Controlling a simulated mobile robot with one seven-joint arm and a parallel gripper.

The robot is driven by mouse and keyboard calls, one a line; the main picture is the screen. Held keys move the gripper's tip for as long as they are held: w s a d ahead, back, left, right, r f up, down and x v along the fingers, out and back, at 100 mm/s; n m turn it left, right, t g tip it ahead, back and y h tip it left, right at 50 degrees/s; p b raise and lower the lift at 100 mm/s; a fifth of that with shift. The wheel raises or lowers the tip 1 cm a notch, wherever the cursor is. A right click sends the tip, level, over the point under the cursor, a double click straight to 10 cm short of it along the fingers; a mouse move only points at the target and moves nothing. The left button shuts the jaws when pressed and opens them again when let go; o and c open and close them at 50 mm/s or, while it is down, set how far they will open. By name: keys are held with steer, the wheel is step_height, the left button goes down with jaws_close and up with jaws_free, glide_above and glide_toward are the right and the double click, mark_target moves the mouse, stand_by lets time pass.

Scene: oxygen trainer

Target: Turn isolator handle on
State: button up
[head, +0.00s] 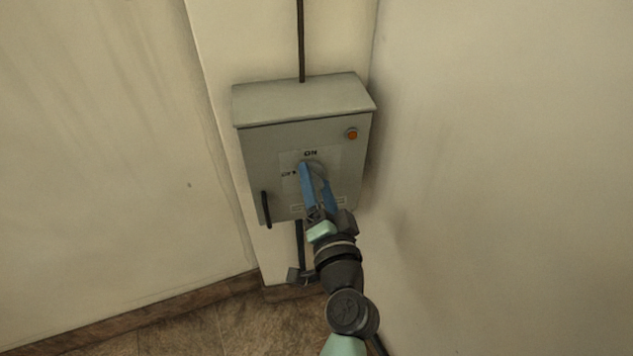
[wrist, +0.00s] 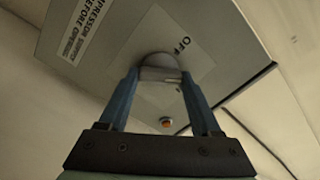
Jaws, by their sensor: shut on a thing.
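The isolator handle (head: 318,168) is a grey rotary knob on the front of a grey metal box (head: 270,150). It also shows in the wrist view (wrist: 160,68), between the fingertips. My gripper (head: 314,174) has its two blue fingers shut on the handle, one on each side. The "ON" label shows above the handle and the "OFF" label to its left in the head view. In the wrist view "OFF" shows at the handle's upper right. The fingers hide part of the handle, so its exact angle cannot be told.
An orange lamp (head: 352,134) sits on the box's upper right. A black door pull (head: 266,210) stands at its lower left. A dark conduit (head: 301,40) runs up from the box. Bare walls lie on both sides, with the right wall (head: 500,180) close to my arm.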

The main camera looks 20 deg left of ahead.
steer(key=m, duration=0.3)
steer(key=shift+m+p, duration=0.35)
steer(key=shift+m, duration=0.05)
steer(key=shift+f+m+p, duration=0.15)
steer(key=shift+m+p, duration=0.25)
steer(key=shift+m, duration=1.3)
steer(key=o, duration=1.4)
steer(key=b+v, duration=0.1)
steer(key=v, duration=1.2)
